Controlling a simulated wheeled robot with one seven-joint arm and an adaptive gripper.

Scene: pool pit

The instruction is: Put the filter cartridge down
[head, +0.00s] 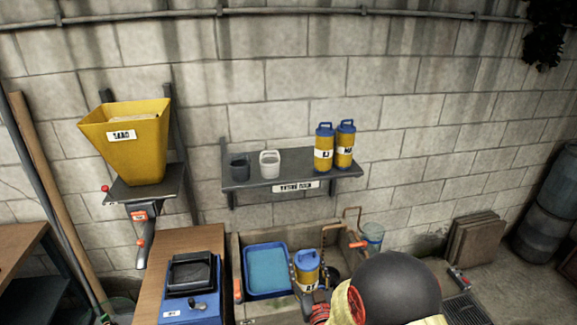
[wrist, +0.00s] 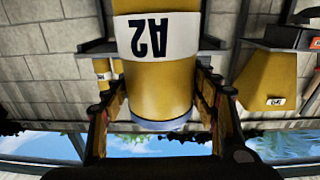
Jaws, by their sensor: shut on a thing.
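The filter cartridge (head: 307,262) is a yellow cylinder with a blue cap and a white label, upright over the concrete basin, just right of the blue tray. My gripper (head: 309,282) is shut on it, a dark finger on each side. In the wrist view, which is upside down, the cartridge (wrist: 160,85) fills the middle between the fingers of my gripper (wrist: 155,95), and its label reads A2. Its lower end is cut off there, and I cannot tell whether it touches anything below.
The blue tray (head: 267,246) lies in the basin (head: 240,238). The wall shelf (head: 287,181) holds a dark cup, a white cup and two similar cartridges (head: 334,148). A yellow hopper (head: 132,150) hangs left. A blue device (head: 190,302) stands on the wooden bench (head: 185,241).

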